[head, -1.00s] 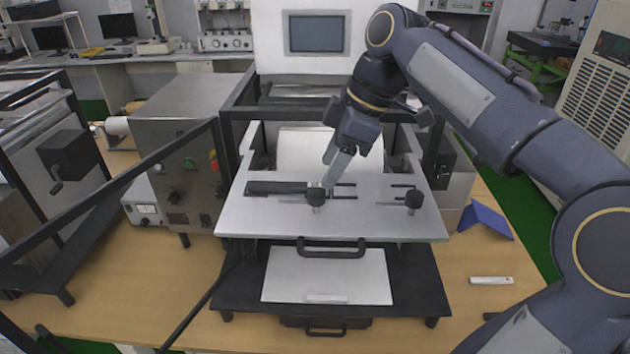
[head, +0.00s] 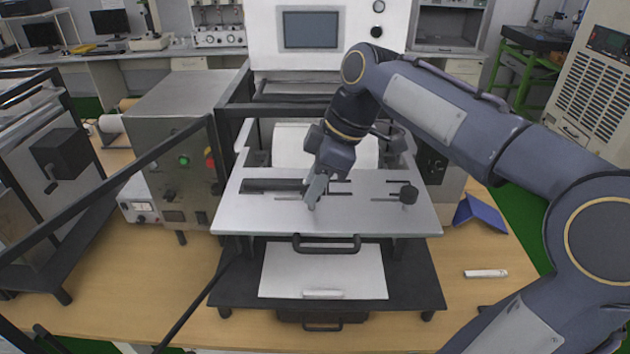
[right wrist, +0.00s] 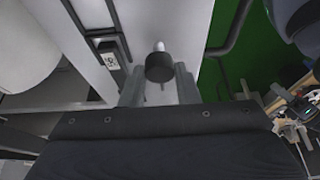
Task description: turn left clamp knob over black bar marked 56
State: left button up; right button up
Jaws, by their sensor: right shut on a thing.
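The black bar (head: 270,185) lies on the left of the light metal plate (head: 250,212); it also shows in the right wrist view (right wrist: 106,42), where its end carries a small white label (right wrist: 110,60) that seems to read 56. The left clamp knob (right wrist: 160,68), round and black, is between the fingers of my right gripper in the right wrist view. My right gripper (head: 313,205) points down at the plate and is shut on this knob; in the head view the gripper hides it. My left gripper is not in view.
A black handle (head: 327,244) is at the front edge. A blue angled piece (head: 480,212) and a small white bar (head: 486,273) lie on the table to the right. Black frame posts flank the machine.

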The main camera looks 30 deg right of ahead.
jog(key=shift+m+t, duration=0.3)
jog(key=shift+m, duration=0.1)
jog(key=shift+c, duration=0.2)
jog(key=m+h+b, duration=0.1)
jog(key=m, duration=0.2)
jog(key=shift+s+a+t, duration=0.1)
jog(key=shift+t, duration=0.3)
jog(key=m+h, duration=0.1)
jog(key=m, duration=0.2)
jog(key=shift+a+m+t, duration=0.1)
jog(key=shift+m+t, duration=0.2)
jog(key=m+h, duration=0.2)
jog(key=m, duration=0.3)
jog(key=shift+a, duration=0.1)
jog(key=m+h, duration=0.1)
jog(key=m, duration=0.1)
jog(key=m+h, duration=0.1)
jog(key=m, duration=0.2)
jog(key=shift+a+p, duration=0.15)
jog(key=shift+p, duration=0.2)
jog(key=shift+m, duration=0.3)
jog(key=o, duration=1)
jog(key=shift+c, duration=0.2)
jog(key=shift+r, duration=0.1)
